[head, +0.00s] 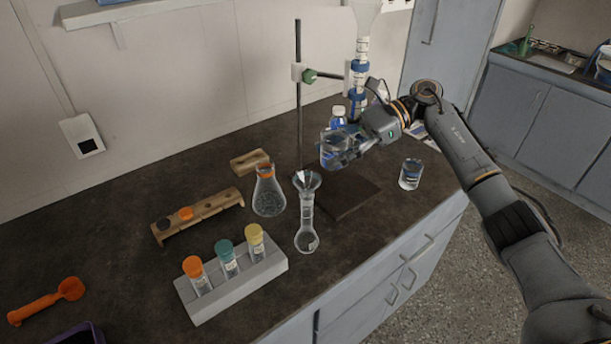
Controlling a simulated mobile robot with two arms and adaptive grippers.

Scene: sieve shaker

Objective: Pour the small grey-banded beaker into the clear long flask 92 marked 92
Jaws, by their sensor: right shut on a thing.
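My right gripper (349,152) comes in from the right and is shut on a small clear beaker (333,143). The held beaker is roughly upright, above and a little right of the long flask; its band's colour is hard to tell. The clear long-necked flask (307,240) stands upright on the bench with a small label low on its body, too small to read. A clear funnel (307,181) sits in the flask's mouth. A second small beaker (411,174) with a dark band stands at the bench's right. My left gripper is out of view.
A stand's rod (298,90) rises behind the flask from a dark base plate (346,192). An orange-topped conical flask (268,195) stands just left. A grey rack (235,285) with three capped vials is front left. A wooden rack (215,205) and orange scoop (45,302) lie left.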

